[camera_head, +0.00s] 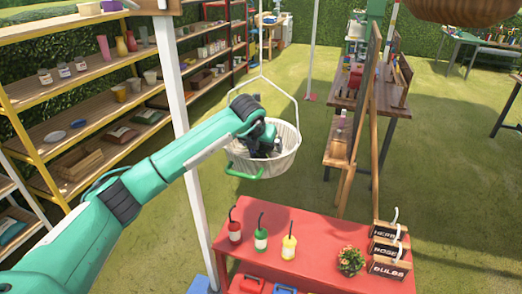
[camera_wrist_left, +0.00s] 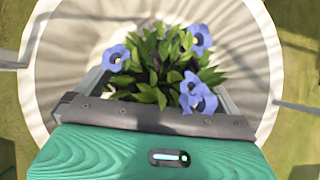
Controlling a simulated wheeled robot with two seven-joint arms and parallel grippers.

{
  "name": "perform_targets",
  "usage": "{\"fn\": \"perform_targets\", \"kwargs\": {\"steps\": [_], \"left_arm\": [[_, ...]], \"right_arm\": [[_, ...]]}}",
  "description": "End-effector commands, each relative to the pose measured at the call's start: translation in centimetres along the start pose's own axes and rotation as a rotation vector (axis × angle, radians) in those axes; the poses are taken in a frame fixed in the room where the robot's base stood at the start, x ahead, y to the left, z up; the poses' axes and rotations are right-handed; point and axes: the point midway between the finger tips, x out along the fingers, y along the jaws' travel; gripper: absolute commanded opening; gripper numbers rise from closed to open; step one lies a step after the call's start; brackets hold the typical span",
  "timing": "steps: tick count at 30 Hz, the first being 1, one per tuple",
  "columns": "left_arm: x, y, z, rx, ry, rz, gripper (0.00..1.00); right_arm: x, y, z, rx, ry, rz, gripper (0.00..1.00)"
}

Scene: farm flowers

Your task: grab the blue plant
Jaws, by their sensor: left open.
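The blue plant (camera_wrist_left: 148,70), with green leaves and several blue-violet flowers, sits inside a white hanging basket (camera_head: 285,163). The basket also surrounds the plant in the left wrist view (camera_wrist_left: 75,55). My left gripper (camera_head: 262,146) reaches down into the basket, and in the head view it and the arm hide most of the plant. In the left wrist view the open fingers of the left gripper (camera_wrist_left: 160,82) lie on either side of the plant. I cannot tell whether they touch it. My right gripper is not in view.
A white pole (camera_head: 175,85) stands just left of the basket, behind my left arm. A red table (camera_head: 318,272) below holds three bottles, a small potted plant (camera_head: 350,261) and labelled boxes. Shelves (camera_head: 60,120) line the left. Open grass lies behind the basket.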

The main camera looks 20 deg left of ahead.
Motion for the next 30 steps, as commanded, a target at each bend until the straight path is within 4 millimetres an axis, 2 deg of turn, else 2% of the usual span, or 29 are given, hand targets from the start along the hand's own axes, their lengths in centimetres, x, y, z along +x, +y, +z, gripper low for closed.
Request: {"fn": "perform_targets", "kwargs": {"steps": [6,8,12,15,25,30], "left_arm": [[0.2,0.0,0.0,0.000,0.000,0.000,1.00],[0.2,0.0,0.0,0.000,0.000,0.000,0.90],[0.1,0.0,0.0,-0.001,0.000,0.000,0.63],[0.1,0.0,0.1,-0.001,-0.001,0.000,0.46],[-0.2,0.0,0.3,-0.001,-0.003,0.000,0.46],[-1.6,0.0,1.2,-0.001,-0.005,-0.001,0.46]], "right_arm": [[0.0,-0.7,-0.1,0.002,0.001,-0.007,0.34],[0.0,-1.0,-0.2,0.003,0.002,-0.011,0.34],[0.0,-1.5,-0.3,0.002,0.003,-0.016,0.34],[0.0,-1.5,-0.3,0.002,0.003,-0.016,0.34],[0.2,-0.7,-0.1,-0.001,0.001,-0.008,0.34],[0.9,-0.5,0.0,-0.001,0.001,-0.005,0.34]]}}
